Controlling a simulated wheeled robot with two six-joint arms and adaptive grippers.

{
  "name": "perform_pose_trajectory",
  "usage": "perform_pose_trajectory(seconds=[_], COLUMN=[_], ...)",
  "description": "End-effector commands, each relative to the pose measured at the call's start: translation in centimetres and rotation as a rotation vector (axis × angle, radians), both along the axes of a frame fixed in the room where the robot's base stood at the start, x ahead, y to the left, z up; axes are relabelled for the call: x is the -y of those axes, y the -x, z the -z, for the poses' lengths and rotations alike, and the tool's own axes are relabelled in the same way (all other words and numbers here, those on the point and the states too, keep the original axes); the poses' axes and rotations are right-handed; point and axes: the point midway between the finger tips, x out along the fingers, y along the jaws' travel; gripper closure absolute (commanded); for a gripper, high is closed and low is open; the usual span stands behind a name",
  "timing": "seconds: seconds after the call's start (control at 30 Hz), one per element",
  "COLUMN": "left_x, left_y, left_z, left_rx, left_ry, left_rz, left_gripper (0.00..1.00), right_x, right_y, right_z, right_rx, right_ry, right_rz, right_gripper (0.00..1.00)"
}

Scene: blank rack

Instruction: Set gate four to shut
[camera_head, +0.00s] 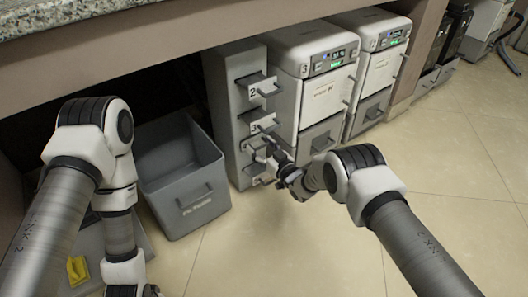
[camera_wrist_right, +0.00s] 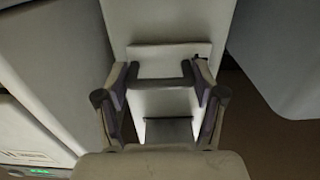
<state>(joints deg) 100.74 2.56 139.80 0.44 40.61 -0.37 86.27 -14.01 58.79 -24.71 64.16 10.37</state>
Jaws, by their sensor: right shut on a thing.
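A tall grey panel (camera_head: 224,110) carries a vertical row of small numbered plates with protruding handles, including an upper handle (camera_head: 268,88) and one below it (camera_head: 265,123). My right gripper (camera_head: 270,151) reaches the lower part of this row. In the right wrist view its two fingers (camera_wrist_right: 160,86) close on the ends of a dark handle bar (camera_wrist_right: 150,84) in front of a pale plate (camera_wrist_right: 172,58). The number of this handle is hidden. A second dark bar (camera_wrist_right: 168,131) lies beyond. My left arm hangs at the left; its fingers are not visible.
A grey open bin (camera_head: 183,185) stands left of the panel. White machines (camera_head: 322,92) with lit displays stand to its right. A stone counter (camera_head: 70,17) overhangs the left. The tiled floor (camera_head: 460,190) at right is clear. A yellow object (camera_head: 77,270) lies lower left.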

Motion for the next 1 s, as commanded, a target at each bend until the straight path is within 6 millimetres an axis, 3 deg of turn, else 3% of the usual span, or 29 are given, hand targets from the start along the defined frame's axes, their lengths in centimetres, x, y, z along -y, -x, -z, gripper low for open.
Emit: perform_pose_trajectory(seconds=[0.17, 0.2, 0.27, 0.67, 0.83, 1.0], left_x=[0.0, 0.0, 0.0, 0.0, 0.0, 0.0], left_y=[0.0, 0.0, 0.0, 0.0, 0.0, 0.0], left_z=[-0.1, -0.1, -0.1, -0.2, -0.2, -0.1], left_rx=[0.001, 0.001, 0.001, 0.0, 0.0, 0.0], left_ry=[0.0, 0.0, 0.0, 0.0, 0.0, 0.0], left_rz=[-0.001, -0.001, -0.001, -0.001, -0.001, -0.001], left_gripper=[0.6, 0.6, 0.6, 0.6, 0.6, 0.6], right_x=[0.0, 0.0, 0.0, 0.3, 1.9, 4.6], right_y=[-0.2, -0.2, -0.2, 0.2, 2.3, 6.0], right_z=[-0.4, -0.4, -0.4, -0.3, -0.3, -0.2], right_rx=[0.004, 0.004, 0.004, 0.001, -0.001, -0.002], right_ry=[-0.001, -0.001, -0.001, 0.0, 0.001, 0.0], right_rz=[0.003, 0.003, 0.003, 0.002, 0.003, 0.003], right_gripper=[0.94, 0.24, 0.08, 0.08, 0.08, 0.08])
